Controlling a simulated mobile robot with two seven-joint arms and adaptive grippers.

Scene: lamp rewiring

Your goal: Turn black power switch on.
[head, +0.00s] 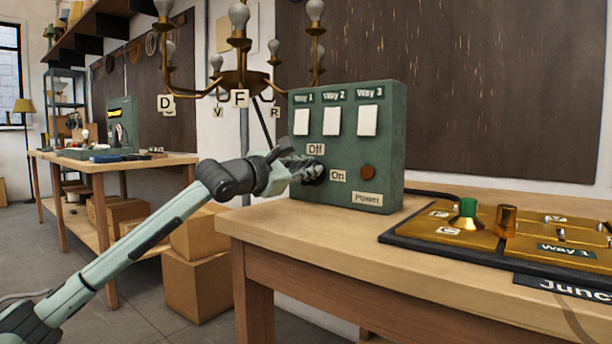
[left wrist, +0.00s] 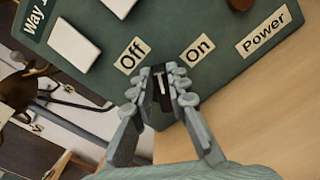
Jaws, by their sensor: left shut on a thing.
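A green control box (head: 385,110) stands on the wooden workbench, with "Off", "On" and "Power" labels low on its front. My left gripper (head: 313,171) reaches it from the left, beside the "Off" and "On" labels. In the left wrist view, its fingers (left wrist: 160,80) are shut on the black power switch (left wrist: 161,98), which carries a pale pointer mark. The fingers hide part of the switch, and I cannot tell exactly which label the mark points to. A reddish-brown round indicator (head: 367,172) above the "Power" label looks dull.
Three white switches, including the Way 2 switch (head: 332,121), sit higher on the box. A brass chandelier (head: 240,80) hangs to the upper left. A junction board (head: 455,235) lies on the bench (head: 300,225) at right. Cardboard boxes (head: 198,285) stand below.

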